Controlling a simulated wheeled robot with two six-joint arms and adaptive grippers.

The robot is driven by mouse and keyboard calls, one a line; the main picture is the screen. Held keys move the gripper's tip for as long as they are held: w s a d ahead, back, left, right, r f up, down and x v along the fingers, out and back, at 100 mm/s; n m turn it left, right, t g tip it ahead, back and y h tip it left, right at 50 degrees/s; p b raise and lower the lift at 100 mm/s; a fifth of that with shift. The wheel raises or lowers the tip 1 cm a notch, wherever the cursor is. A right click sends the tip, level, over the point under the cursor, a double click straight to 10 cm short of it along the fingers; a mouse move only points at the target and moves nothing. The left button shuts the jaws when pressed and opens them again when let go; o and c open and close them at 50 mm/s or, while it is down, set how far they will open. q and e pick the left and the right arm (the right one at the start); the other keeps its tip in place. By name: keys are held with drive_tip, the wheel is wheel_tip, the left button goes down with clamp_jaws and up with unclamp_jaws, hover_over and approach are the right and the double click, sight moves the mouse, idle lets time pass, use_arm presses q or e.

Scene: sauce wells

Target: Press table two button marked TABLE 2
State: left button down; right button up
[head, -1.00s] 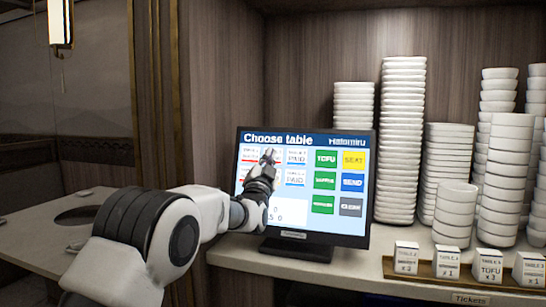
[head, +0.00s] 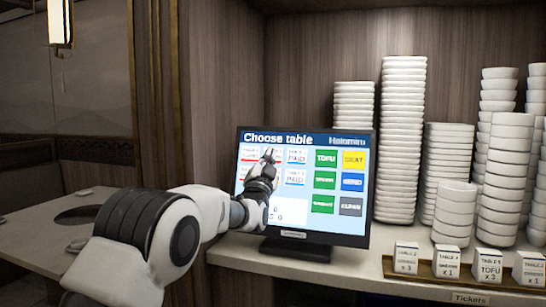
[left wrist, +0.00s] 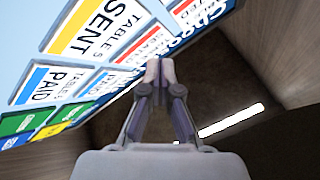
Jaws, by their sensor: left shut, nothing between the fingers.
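A touch screen (head: 345,226) headed "Choose table" stands on the shelf, with white table buttons on its left half. My right gripper is not in view.
Green, yellow, blue and grey buttons fill the screen's right half. Tall stacks of white bowls (head: 402,140) stand right of the screen. A wooden ticket holder (head: 427,276) with several white cards is at the shelf's front. A table (head: 40,228) is at the left.

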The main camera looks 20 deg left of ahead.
use_arm(q)
drive_tip(key=shift+w+f, duration=0.1)
drive_tip(key=shift+w, duration=0.3)
drive_tip(key=shift+w+f+p, duration=0.1)
drive_tip(key=shift+w+p, duration=0.25)
idle(0.5)
idle(0.3)
drive_tip(key=shift+s+r+b, duration=0.25)
drive_tip(key=shift+s+b, duration=0.55)
drive_tip(key=shift+b, duration=0.1)
drive_tip(key=s+b, duration=0.2)
drive_tip(key=s+r+b, duration=0.1)
drive_tip(key=s+b, duration=0.1)
drive_tip(key=shift+s+a+r, duration=0.1)
drive_tip(key=shift+s+r, duration=0.1)
drive_tip(key=shift+s, duration=0.2)
